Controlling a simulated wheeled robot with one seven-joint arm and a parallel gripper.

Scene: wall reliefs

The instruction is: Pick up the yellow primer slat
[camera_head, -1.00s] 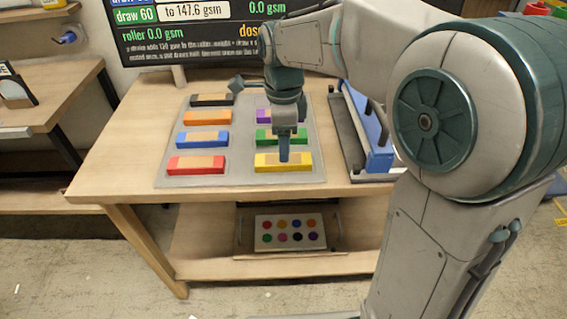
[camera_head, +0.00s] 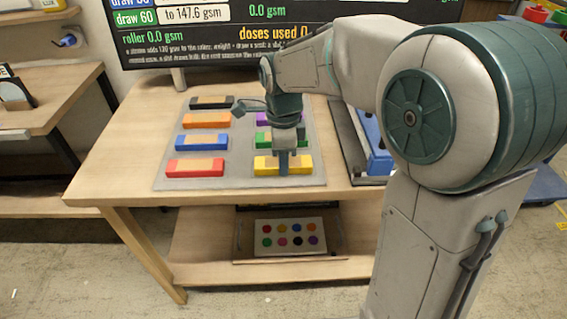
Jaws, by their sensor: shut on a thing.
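The yellow primer slat (camera_head: 265,167) lies at the front right of the grey mat (camera_head: 230,181) on the wooden table. It is a yellow block with a tan band across its middle. My gripper (camera_head: 283,166) points straight down onto the middle of the slat and is shut on it. The slat looks level and at mat height; I cannot tell whether it is clear of the mat. The fingers hide a small part of the slat's middle.
Red (camera_head: 195,168), blue (camera_head: 202,142), orange (camera_head: 206,120) and black (camera_head: 212,102) slats line the mat's left side. Green (camera_head: 262,138) and purple (camera_head: 262,118) slats stand behind the yellow one. A blue roller device (camera_head: 378,160) is at right. A dot-marked tray (camera_head: 290,237) sits on the lower shelf.

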